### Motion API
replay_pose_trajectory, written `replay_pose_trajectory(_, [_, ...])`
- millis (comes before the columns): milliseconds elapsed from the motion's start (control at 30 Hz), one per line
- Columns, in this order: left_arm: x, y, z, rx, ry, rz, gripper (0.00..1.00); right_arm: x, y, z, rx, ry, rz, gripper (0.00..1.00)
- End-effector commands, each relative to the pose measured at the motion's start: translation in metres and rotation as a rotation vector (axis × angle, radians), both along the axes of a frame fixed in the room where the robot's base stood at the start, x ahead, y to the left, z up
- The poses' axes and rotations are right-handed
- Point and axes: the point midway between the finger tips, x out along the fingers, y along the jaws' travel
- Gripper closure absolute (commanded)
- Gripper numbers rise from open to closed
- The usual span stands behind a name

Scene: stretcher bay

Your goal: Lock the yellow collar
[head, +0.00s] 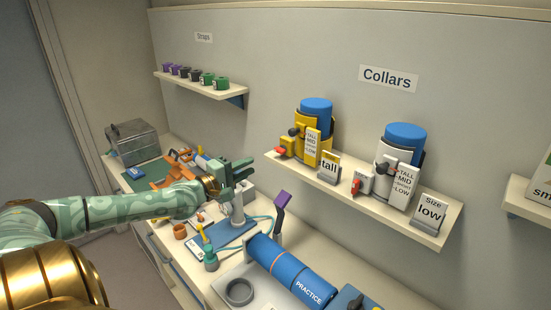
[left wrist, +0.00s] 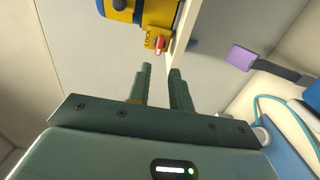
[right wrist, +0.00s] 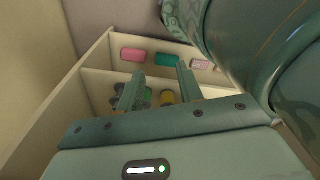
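The yellow collar (head: 300,135) stands upright around a blue cylinder at the left end of the Collars shelf, with a TALL/MID/LOW label on its front. A small red lever (head: 281,151) sticks out low at its left side. In the left wrist view the yellow collar (left wrist: 142,12) shows at the top, with the red lever (left wrist: 159,45) beside the word LOCK. My left gripper (head: 246,172) is open and empty, left of and below the collar, apart from it. My right gripper (right wrist: 158,80) shows only in the right wrist view, open, with nothing between its fingers.
A white collar (head: 398,165) stands farther right on the same shelf (head: 365,202). Below are a counter with a blue PRACTICE cylinder (head: 292,272), a purple-topped stand (head: 282,205) and small tools. My right gripper is above an open divided compartment (right wrist: 95,72) with several small coloured items.

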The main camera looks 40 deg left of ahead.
Motion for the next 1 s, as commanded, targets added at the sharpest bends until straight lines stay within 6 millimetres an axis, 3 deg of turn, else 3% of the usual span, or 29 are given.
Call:
replay_pose_trajectory(200, [0.033, -0.003, 0.000, -0.002, -0.006, 0.001, 0.79, 0.002, -0.012, -0.012, -0.015, -0.002, 0.000, 0.64])
replay_pose_trajectory(600, [0.094, -0.008, -0.001, 0.002, -0.002, -0.001, 0.79, 0.001, -0.010, -0.033, -0.013, 0.000, 0.000, 0.64])
replay_pose_trajectory(1000, [0.115, -0.010, 0.000, 0.003, 0.002, -0.001, 0.79, 0.000, -0.003, -0.040, -0.003, 0.001, -0.002, 0.64])
